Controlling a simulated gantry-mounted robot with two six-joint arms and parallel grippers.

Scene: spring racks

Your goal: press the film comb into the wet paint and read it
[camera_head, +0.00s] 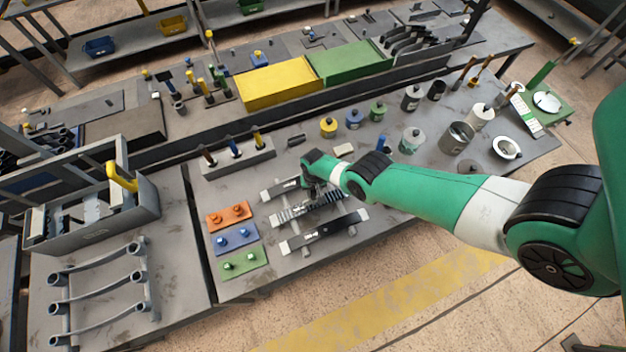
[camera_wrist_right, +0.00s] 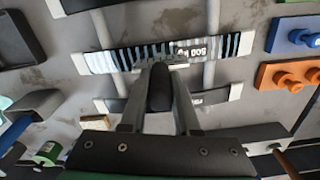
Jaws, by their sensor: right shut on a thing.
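Three dark leaf strips with pale ends lie across grey rails. The middle strip (camera_head: 330,202) has light and dark stripes; in the right wrist view the striped strip (camera_wrist_right: 225,47) also bears a "500" marking. My right gripper (camera_head: 308,182) reaches in over these strips. In the wrist view its fingers (camera_wrist_right: 160,90) are shut on a dark, rounded piece (camera_wrist_right: 160,88), seemingly the film comb's grip, close by the striped strip. The comb's toothed edge is hard to make out, and I cannot tell whether it touches the paint. My left gripper is out of view.
Orange (camera_head: 229,215), blue (camera_head: 236,239) and green (camera_head: 244,262) plates with knobs lie left of the strips. A rack of handled tools (camera_head: 236,157) stands behind. Several small paint cans, including a yellow one (camera_head: 328,127), stand at the back right. A grey bin (camera_head: 95,228) sits far left.

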